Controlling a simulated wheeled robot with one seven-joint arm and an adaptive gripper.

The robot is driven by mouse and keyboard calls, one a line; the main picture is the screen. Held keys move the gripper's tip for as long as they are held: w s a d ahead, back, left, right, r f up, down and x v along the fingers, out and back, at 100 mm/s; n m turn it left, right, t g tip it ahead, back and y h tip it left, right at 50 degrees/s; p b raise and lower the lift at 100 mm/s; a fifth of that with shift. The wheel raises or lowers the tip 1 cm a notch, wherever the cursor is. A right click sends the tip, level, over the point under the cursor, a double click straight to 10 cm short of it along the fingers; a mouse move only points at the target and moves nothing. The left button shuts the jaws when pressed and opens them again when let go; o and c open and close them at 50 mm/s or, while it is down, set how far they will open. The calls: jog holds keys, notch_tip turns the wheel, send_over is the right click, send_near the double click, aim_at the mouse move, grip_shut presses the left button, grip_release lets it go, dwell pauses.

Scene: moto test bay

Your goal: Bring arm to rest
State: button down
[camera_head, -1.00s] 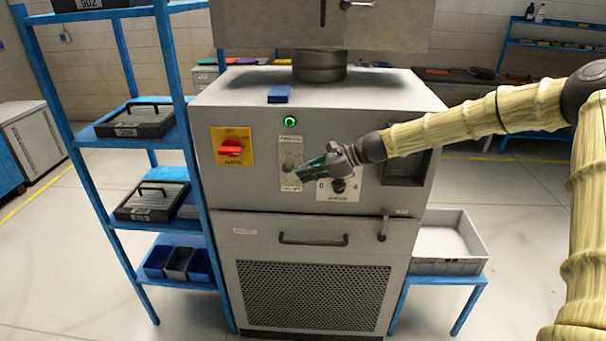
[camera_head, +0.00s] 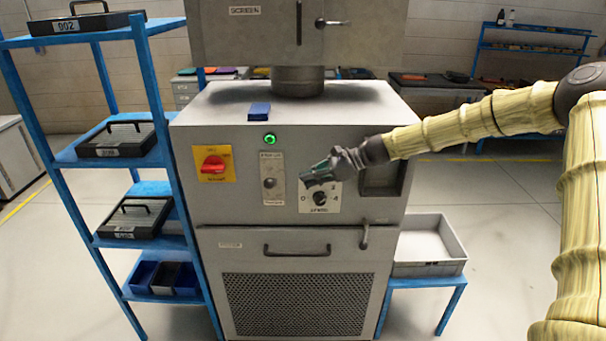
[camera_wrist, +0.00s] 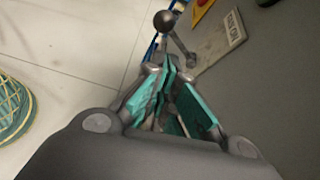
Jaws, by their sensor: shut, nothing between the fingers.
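My arm, in a yellow ribbed sleeve, reaches in from the right of the head view. My gripper (camera_head: 312,174) is shut and empty in front of the grey machine's (camera_head: 300,225) control panel, just above the numbered dial (camera_head: 320,198). I cannot tell whether it touches the panel. In the wrist view its green-padded fingers (camera_wrist: 172,95) show, with a ball-ended lever (camera_wrist: 166,22) on a labelled plate (camera_wrist: 222,42) just past them. That plate (camera_head: 272,178) also shows on the panel in the head view.
A blue shelf rack (camera_head: 160,100) with black cases stands at the left. A red switch (camera_head: 213,164) and a lit green button (camera_head: 270,139) are on the panel. A grey tray (camera_head: 430,268) sits on a blue stand at the right. The floor at the right is open.

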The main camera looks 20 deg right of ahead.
jog(key=s+a+f+n+g+h+b, duration=0.1)
jog(key=s+a+f+n+h+b, duration=0.15)
jog(key=s+f, duration=0.7)
jog(key=s+a+f+n+g+h+b, duration=0.25)
jog(key=s+a+f, duration=0.2)
jog(key=f, duration=1.05)
jog(key=s+a+f+n+g+h+b, duration=0.1)
jog(key=s+a+f+n+h, duration=0.15)
jog(key=s+f, duration=0.7)
jog(key=s+d+f+n+h+b, duration=0.1)
jog(key=s+f+n, duration=0.3)
jog(key=s, duration=0.6)
jog(key=s+f+n+h+b, duration=0.1)
jog(key=s+f+n+b, duration=0.2)
jog(key=s+f, duration=0.5)
jog(key=s+d+f+n+h+b, duration=0.1)
jog(key=s+f+n+h+b, duration=0.1)
jog(key=s+f+n, duration=0.4)
jog(key=s, duration=0.5)
jog(key=shift+s+d+b, duration=0.35)
jog(key=shift+g, duration=0.25)
